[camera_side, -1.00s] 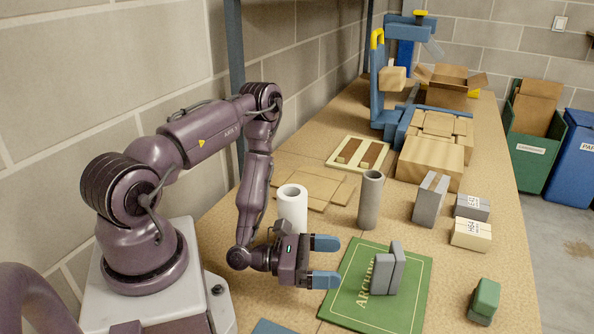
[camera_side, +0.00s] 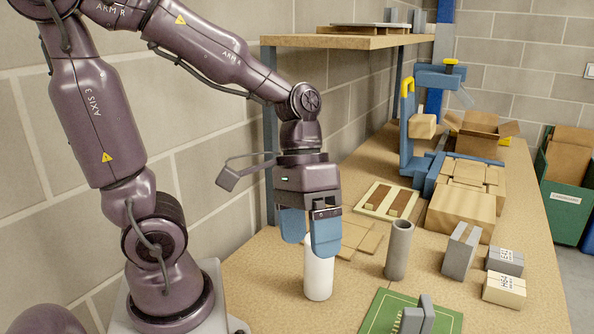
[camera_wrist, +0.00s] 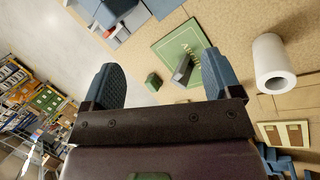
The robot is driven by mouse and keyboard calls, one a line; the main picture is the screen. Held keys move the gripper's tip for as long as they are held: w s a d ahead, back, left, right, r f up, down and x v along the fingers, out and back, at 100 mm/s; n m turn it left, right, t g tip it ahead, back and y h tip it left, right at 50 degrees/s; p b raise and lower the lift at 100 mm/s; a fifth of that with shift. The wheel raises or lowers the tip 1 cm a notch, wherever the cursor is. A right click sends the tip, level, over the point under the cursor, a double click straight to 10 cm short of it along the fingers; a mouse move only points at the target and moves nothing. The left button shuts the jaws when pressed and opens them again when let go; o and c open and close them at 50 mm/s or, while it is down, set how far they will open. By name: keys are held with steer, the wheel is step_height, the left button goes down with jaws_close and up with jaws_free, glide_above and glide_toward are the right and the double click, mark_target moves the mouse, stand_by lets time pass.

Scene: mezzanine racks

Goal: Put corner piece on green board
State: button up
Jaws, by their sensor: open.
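A grey corner piece (camera_side: 417,317), made of two upright slabs, stands on the green board (camera_side: 374,319) at the bottom of the side view, partly cut off by the frame. In the wrist view the corner piece (camera_wrist: 182,69) is on the green board (camera_wrist: 168,44), seen from above. My gripper (camera_side: 308,236) is open and empty, with its blue fingers pointing down in front of the top of a white roll. It is up and to the left of the corner piece. In the wrist view the gripper (camera_wrist: 163,84) shows its two fingers wide apart.
The white roll (camera_side: 318,275) stands below my gripper, and a grey tube (camera_side: 398,252) stands to its right. Another grey slab piece (camera_side: 460,252) and boxes (camera_side: 504,290) stand further right. A green block (camera_wrist: 153,82) lies beside the board. A shelf (camera_side: 345,41) overhangs the back.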

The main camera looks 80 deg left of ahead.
steer(key=a+r+m+t+y, duration=0.2)
steer(key=a+r+t+y, duration=0.2)
steer(key=r, duration=0.3)
steer(key=shift+s+m+t, duration=0.25)
steer(key=shift+m+t, duration=0.05)
steer(key=shift+t, duration=0.6)
